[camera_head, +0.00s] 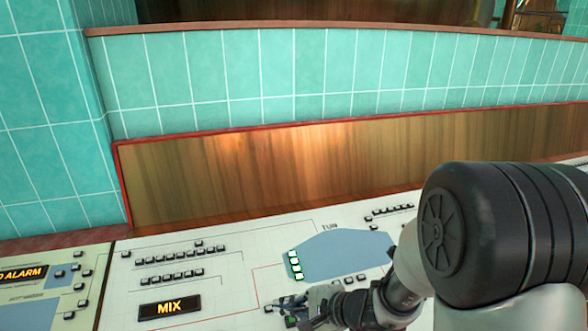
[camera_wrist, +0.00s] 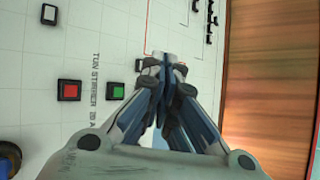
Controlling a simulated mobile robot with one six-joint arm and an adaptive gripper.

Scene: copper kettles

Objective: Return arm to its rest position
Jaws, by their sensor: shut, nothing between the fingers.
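My gripper (camera_head: 290,303) is low over the white control panel (camera_head: 225,290) at the bottom of the head view, beside a blue panel area and close to a column of green-lit buttons (camera_head: 295,264). In the wrist view my gripper (camera_wrist: 165,62) has its fingertips together with nothing between them. The fingertips hide part of the panel and overlap a small dark button there. I cannot tell whether they touch the panel. My arm comes in from the right of the head view.
In the wrist view a red button (camera_wrist: 69,90) and a green button (camera_wrist: 117,90) lie left of the fingers. A wooden board (camera_head: 300,160) and teal tiled wall (camera_head: 300,75) rise behind the panel. A MIX label (camera_head: 169,307) sits left of my gripper.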

